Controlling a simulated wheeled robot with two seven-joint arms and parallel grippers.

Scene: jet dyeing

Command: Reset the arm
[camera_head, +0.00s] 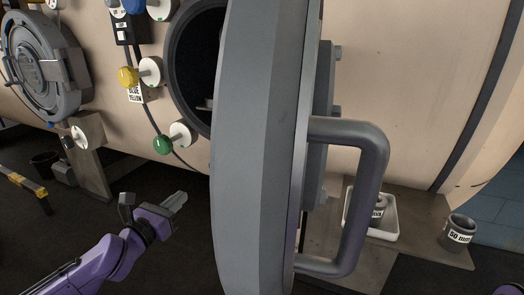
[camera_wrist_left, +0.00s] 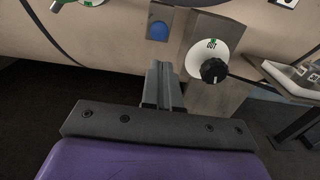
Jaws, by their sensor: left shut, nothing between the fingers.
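My left arm is purple and reaches in from the lower left of the head view. Its left gripper (camera_head: 176,201) is shut and empty, held over the dark floor to the left of the big grey door. In the left wrist view the two fingers of the left gripper (camera_wrist_left: 163,84) are together, with a round white dial with a black knob (camera_wrist_left: 213,70) beyond them to the right. My right gripper is not in view; only a bit of purple, probably my right arm, shows at the lower right edge of the head view.
A large grey round door (camera_head: 250,130) with a thick handle (camera_head: 372,195) stands open close in front. Behind it is the beige vessel (camera_head: 420,80) with a dark opening, yellow knob (camera_head: 128,77) and green knob (camera_head: 163,145). A cup (camera_head: 458,232) and white tray (camera_head: 388,232) sit at right.

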